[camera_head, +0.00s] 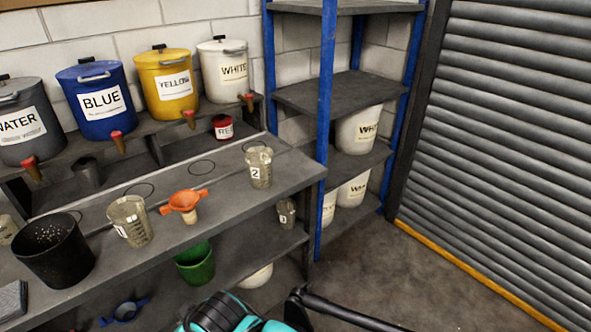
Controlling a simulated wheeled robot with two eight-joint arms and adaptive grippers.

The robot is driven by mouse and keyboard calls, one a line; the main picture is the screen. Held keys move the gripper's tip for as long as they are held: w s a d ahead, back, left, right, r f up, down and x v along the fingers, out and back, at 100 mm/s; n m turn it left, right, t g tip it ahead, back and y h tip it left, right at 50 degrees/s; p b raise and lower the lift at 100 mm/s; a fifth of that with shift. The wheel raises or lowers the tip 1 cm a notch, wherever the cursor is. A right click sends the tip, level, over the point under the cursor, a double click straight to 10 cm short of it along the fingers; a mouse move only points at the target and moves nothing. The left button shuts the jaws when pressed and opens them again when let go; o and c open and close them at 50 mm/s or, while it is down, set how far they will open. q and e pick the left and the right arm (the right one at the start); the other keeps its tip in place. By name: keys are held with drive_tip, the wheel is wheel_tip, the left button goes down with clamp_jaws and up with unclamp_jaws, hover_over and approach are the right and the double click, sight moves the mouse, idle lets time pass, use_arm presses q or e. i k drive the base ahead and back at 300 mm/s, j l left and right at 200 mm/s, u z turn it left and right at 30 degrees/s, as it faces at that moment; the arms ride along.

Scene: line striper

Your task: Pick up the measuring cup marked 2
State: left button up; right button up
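The measuring cup marked 2 (260,172) stands upright near the right end of the grey bench top (225,190). It is clear plastic with a small white label, and nothing touches it. Another clear measuring cup (130,222) stands further left on the bench; its label is partly turned away and hard to read. A third small measuring cup (286,214), its label too small to read surely, is on the lower shelf. I see neither of my grippers in the head view.
Blue (95,100), yellow (167,84), white and water tanks with taps stand behind. A blue-posted shelf (327,110) rises right of the bench. Teal and black parts show at the bottom.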

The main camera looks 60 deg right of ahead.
sight(260, 169)
drive_tip(key=z, duration=1.7)
drive_tip(key=u, duration=0.2)
drive_tip(key=i+l+u, duration=0.25)
drive_tip(key=l+u, duration=0.25)
drive_tip(key=i+l+u, duration=0.25)
drive_tip(key=l, duration=0.15)
drive_tip(key=k, duration=0.1)
